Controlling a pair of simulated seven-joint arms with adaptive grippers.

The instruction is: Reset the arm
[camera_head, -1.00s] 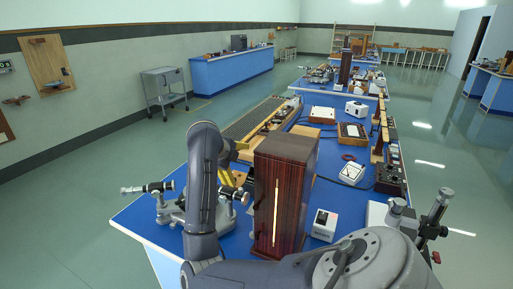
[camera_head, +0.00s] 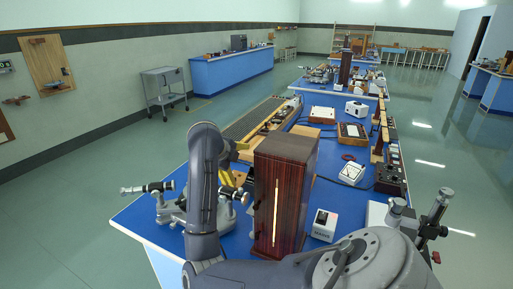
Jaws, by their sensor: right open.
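My right arm rises in the foreground, and its upright link hides most of what is behind it. My right gripper (camera_head: 229,180) shows only in part past the right side of that link, above the blue bench (camera_head: 138,218). It is open, and I see nothing held in it. My left gripper is not in view.
A tall dark wooden box (camera_head: 285,200) with a bright slit stands close to the right of my arm. A small white box (camera_head: 324,225) is beside it. A white-topped box (camera_head: 353,172) and a long grey grating (camera_head: 255,118) lie farther back.

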